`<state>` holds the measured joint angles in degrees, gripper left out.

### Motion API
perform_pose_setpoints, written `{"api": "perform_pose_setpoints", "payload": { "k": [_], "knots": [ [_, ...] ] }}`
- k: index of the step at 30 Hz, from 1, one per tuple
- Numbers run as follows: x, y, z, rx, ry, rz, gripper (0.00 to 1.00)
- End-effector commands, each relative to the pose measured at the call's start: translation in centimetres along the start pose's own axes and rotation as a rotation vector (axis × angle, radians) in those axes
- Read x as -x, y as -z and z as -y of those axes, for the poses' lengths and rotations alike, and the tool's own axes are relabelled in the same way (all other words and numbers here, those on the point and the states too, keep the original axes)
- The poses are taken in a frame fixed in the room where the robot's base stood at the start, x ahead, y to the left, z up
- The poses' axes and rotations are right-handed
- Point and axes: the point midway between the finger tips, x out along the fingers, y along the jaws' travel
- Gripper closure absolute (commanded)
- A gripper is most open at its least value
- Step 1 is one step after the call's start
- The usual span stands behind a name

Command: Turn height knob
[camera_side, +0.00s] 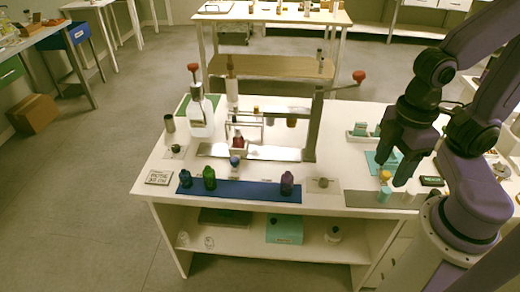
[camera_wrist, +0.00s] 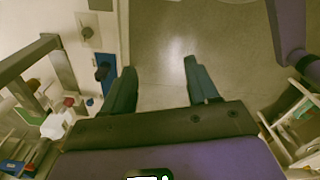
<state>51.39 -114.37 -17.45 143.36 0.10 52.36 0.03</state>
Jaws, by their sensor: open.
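A metal stand with an upright post (camera_side: 314,125) is on the white table. A red knob (camera_side: 359,76) sits at the end of a rod reaching right from the post top. No label shows which is the height knob. My gripper (camera_side: 392,172) is open and empty, pointing down near the table's right end, well right of the stand. In the wrist view my gripper (camera_wrist: 160,66) has its fingers apart over the floor.
A blue mat (camera_side: 225,192) with several bottles lies along the table's front edge. A rack with green items (camera_side: 363,130) and a yellow-topped jar (camera_side: 385,176) are near my gripper. A lower shelf (camera_side: 290,245) holds boxes and jars.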

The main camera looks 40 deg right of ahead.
Motion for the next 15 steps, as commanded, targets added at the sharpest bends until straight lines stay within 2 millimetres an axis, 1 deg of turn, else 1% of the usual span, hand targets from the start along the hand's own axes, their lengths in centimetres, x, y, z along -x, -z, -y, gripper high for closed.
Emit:
{"api": "perform_pose_setpoints", "payload": {
  "k": [4, 8, 11, 15],
  "knots": [
    [-0.1, 0.1, -0.2, -0.002, 0.000, 0.001, 0.41],
    [-0.5, 0.8, -1.4, -0.011, -0.002, 0.005, 0.41],
    [-1.2, 1.7, -3.0, -0.021, -0.004, 0.008, 0.41],
    [-2.2, 2.9, -5.8, -0.035, -0.006, 0.011, 0.41]
  ]
}}
